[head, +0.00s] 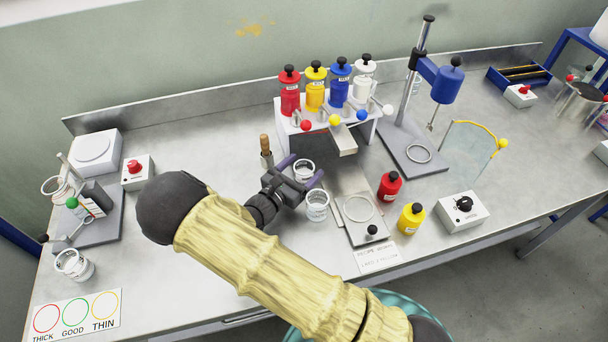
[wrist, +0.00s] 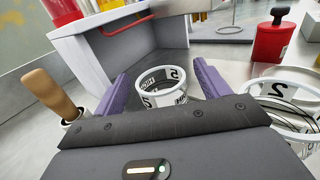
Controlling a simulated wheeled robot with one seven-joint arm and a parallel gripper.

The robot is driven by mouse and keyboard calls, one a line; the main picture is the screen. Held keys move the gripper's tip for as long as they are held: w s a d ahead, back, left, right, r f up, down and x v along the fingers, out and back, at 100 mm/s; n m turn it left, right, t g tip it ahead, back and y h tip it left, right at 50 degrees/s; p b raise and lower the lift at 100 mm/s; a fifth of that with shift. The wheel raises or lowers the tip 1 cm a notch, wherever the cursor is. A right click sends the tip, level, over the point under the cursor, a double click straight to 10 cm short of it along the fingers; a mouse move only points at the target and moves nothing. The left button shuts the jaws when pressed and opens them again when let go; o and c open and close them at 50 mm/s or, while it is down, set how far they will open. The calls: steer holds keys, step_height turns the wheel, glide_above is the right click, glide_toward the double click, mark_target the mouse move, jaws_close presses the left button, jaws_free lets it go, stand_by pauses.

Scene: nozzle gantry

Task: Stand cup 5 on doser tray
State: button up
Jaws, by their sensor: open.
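A clear cup with a white rim (head: 304,170), whose mark looks like a 5, stands on the table between the fingers of my gripper (head: 301,171). In the wrist view the same cup (wrist: 160,88) sits between the two purple fingers (wrist: 160,86), with gaps beside it. My gripper is open. A second clear cup (head: 317,204) stands just outside the right finger; it also shows in the wrist view (wrist: 287,100), with a mark like a 2. A grey plate with a white ring (head: 358,210), apparently the doser tray, lies right of the cups, with no cup on it.
The white bottle stand (head: 290,118) with levers rises behind the cups. A wooden-handled tool in a holder (head: 265,150) is close left of my gripper. Red (head: 389,186) and yellow (head: 411,218) bottles stand right of the plate. Table left of my gripper is mostly clear.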

mark_target(309, 162)
steer(key=shift+x, duration=1.55)
steer(key=c, duration=1.2)
steer(key=shift+r, duration=0.1)
